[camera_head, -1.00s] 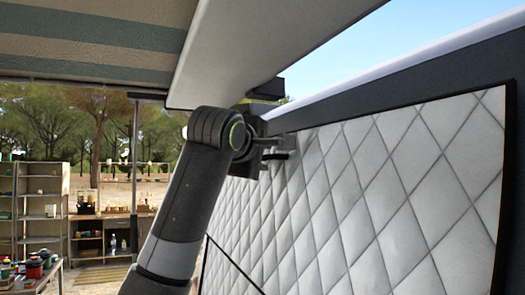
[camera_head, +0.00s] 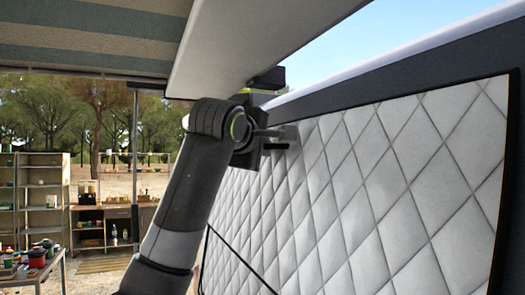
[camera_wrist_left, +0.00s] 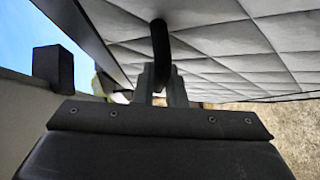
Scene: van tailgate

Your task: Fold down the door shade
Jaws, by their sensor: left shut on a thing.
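The door shade (camera_head: 380,190) is a pale grey quilted panel with a dark edge. It covers the van door on the right of the head view and fills the upper part of the left wrist view (camera_wrist_left: 225,45). My left gripper (camera_head: 277,138) is at the shade's upper left corner. In the left wrist view its fingers (camera_wrist_left: 161,78) are shut on a black loop or strap (camera_wrist_left: 160,42) at the shade. The fingertips are partly hidden behind the wrist in the head view. My right gripper is not in view.
A pale overhead panel (camera_head: 250,45) and a striped awning (camera_head: 90,38) hang close above my left arm. A dark block (camera_head: 268,78) sits just above the wrist. Shelves (camera_head: 42,195) and a table (camera_head: 45,270) stand behind at left.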

